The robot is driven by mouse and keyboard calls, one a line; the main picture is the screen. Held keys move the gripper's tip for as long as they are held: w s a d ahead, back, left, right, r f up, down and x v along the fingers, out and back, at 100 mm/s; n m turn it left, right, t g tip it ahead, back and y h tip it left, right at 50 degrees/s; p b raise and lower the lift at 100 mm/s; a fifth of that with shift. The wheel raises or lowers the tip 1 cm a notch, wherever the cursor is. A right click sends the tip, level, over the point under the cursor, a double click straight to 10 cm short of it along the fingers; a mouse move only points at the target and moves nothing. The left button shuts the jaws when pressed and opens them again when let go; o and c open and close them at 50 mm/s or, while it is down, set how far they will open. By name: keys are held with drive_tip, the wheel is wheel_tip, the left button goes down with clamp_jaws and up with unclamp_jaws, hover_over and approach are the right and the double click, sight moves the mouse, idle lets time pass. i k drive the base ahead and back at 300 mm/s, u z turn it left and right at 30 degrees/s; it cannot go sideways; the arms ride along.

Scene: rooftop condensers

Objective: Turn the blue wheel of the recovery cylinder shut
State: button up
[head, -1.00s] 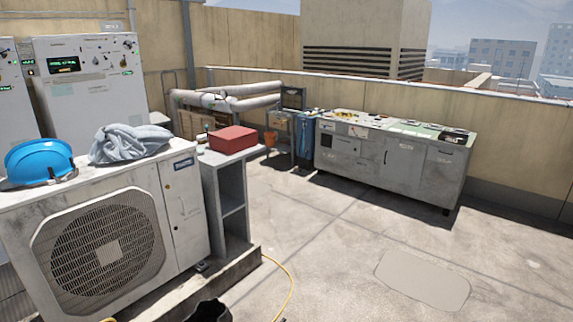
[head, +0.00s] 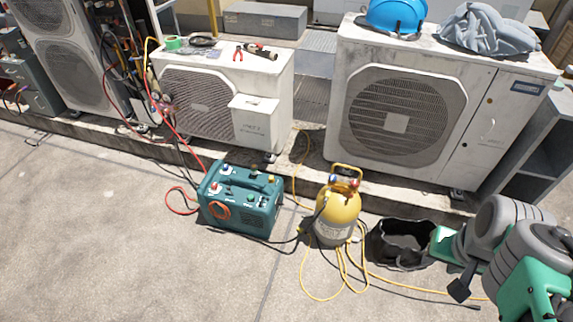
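The recovery cylinder (head: 338,215) stands upright on the roof floor in the middle of the head view. It is yellow on top and greyish below, with a yellow handle collar. A small blue wheel (head: 332,181) shows at its top left, with a red wheel (head: 355,183) to its right. How far the blue wheel is turned is too small to tell. My grey and green arm is folded at the lower right. A black end piece (head: 460,290), probably my gripper, is well to the right of the cylinder, apart from it. Its fingers cannot be made out.
A teal recovery machine (head: 240,200) stands left of the cylinder. An open black bag (head: 400,243) lies to its right, near my arm. Yellow hoses (head: 345,275) loop on the floor around the cylinder. Condenser units (head: 430,105) line the ledge behind. The front floor is mostly clear.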

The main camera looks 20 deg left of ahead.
sight(332, 177)
drive_tip(key=u, duration=0.55)
drive_tip(key=i, duration=1.35)
drive_tip(key=u, duration=0.3)
